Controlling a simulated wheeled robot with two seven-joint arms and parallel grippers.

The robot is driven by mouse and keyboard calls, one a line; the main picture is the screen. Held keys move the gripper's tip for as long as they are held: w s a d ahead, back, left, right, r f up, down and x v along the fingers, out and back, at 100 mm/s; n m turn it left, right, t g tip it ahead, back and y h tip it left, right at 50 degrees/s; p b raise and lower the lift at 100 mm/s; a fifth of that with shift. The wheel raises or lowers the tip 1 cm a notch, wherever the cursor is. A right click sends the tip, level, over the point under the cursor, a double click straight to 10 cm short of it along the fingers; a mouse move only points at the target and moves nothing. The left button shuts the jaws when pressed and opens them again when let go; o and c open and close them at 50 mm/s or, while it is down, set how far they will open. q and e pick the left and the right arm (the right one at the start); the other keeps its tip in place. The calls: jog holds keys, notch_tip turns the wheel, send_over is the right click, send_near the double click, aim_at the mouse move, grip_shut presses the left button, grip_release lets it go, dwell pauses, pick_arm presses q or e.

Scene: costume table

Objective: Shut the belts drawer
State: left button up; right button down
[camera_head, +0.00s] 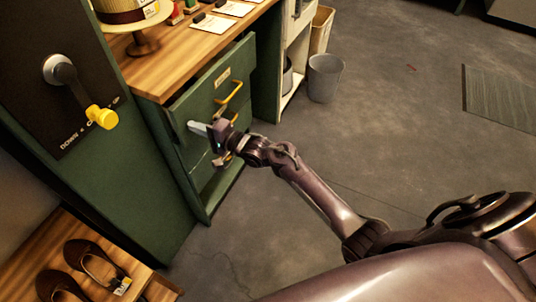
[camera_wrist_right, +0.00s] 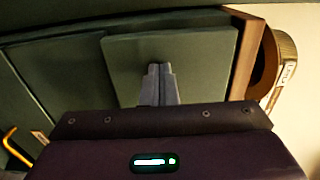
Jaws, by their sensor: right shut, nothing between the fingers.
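A green cabinet (camera_head: 205,207) under the wooden worktop has an upper drawer (camera_head: 207,92) with a yellow handle (camera_head: 230,92) and a small label too small to read. I cannot tell for sure which drawer is the belts drawer or how far it stands out. My right gripper (camera_head: 198,128) is shut and empty at the lower left part of the drawer front. In the right wrist view its closed fingertips (camera_wrist_right: 159,70) point at a green panel (camera_wrist_right: 205,62); contact cannot be told. A yellow handle (camera_wrist_right: 15,148) shows at that view's left edge. My left gripper is not in view.
The worktop (camera_head: 165,70) carries a hat on a stand (camera_head: 140,40) and several cards. A dark panel with a yellow-knobbed lever (camera_head: 100,117) is at left. Shoes (camera_head: 85,258) lie on a wooden surface at lower left. A grey bin (camera_head: 325,78) stands on open floor.

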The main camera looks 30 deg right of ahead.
jog(key=b+x, duration=0.1)
jog(key=x, duration=0.2)
jog(key=shift+w+a, duration=0.2)
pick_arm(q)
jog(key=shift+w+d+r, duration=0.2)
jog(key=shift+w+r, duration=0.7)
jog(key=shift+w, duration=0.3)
pick_arm(e)
jog(key=shift+r, duration=0.25)
jog(key=shift+w+r, duration=0.1)
jog(key=shift+r, duration=0.05)
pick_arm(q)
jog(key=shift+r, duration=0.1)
